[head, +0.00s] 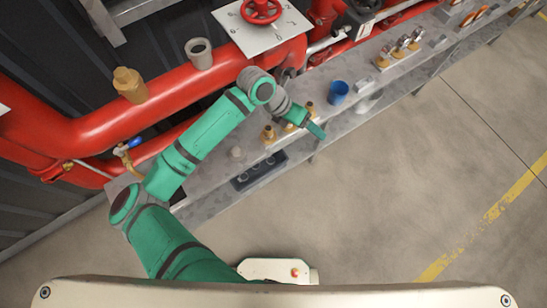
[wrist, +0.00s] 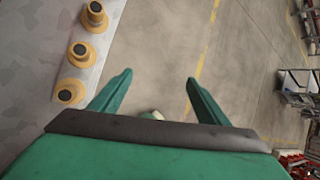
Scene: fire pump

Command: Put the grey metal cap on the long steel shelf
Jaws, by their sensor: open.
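A grey metal cap (head: 200,56), round with a hollow top, sits upright on the big red pipe at the upper left of the head view. The long steel shelf (head: 212,187) runs diagonally from lower left to upper right, in front of the red pipes; it also shows at the left of the wrist view (wrist: 25,85). My gripper (head: 317,130) is near the shelf's front edge, well to the right of the cap. In the wrist view my gripper (wrist: 158,88) is open, with its fingers apart over the floor side. The cap is not in the wrist view.
Several brass fittings (wrist: 82,52) stand on the shelf beside my gripper. A blue cup (head: 338,92), a dark block with round holes (head: 258,171) and a small grey piece (head: 237,154) are also on it. A brass fitting (head: 130,85) stands on the red pipe (head: 105,128).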

